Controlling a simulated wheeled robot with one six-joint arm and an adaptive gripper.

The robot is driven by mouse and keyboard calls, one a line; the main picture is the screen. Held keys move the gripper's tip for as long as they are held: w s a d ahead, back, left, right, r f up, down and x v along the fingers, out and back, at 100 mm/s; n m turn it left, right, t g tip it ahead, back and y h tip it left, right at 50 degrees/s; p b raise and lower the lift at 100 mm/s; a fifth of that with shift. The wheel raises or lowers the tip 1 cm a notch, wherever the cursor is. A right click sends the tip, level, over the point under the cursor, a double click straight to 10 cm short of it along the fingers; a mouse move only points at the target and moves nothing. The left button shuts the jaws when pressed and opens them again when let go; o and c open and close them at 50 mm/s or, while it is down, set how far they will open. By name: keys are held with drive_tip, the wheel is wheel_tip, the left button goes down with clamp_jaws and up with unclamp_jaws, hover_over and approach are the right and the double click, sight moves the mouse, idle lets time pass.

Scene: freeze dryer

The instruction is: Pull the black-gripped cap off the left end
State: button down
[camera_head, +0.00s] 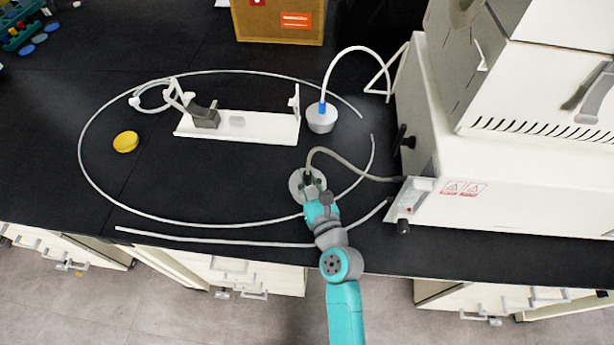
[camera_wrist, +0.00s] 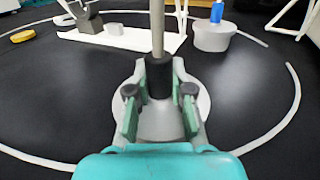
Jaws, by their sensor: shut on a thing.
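The black-gripped cap is a pale grey disc (camera_head: 297,186) with a black grip in its middle; a grey tube (camera_head: 345,163) rises from the grip and arches right toward the machine. In the wrist view the black grip (camera_wrist: 159,80) stands upright over the disc (camera_wrist: 202,102). My gripper (camera_head: 315,197) is at the near side of the cap. In the wrist view my gripper (camera_wrist: 159,100) has its green pads on either side of the grip, shut on it. I cannot tell whether the disc touches the bench.
A blue-gripped cap (camera_head: 321,120) on a white tube stands behind. A white stand (camera_head: 262,128) with a dark clamp and a yellow cap (camera_head: 126,142) lie left. Loose pale tubing (camera_head: 190,218) loops over the black bench. The white machine (camera_head: 500,210) blocks the right.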

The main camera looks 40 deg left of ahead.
idle(0.3)
drive_tip(key=shift+c, duration=1.6)
unclamp_jaws()
drive_tip(key=shift+f, duration=0.15)
drive_tip(key=shift+s+d+r, duration=0.55)
drive_tip(key=shift+s+d, duration=0.1)
drive_tip(key=shift+d, duration=0.35)
drive_tip(key=shift+s+d+r, duration=0.5)
drive_tip(key=shift+s+d, duration=0.1)
drive_tip(key=shift+d, duration=0.35)
drive_tip(key=shift+s+d+r, duration=0.55)
drive_tip(key=shift+s+d, duration=0.1)
drive_tip(key=shift+d, duration=0.35)
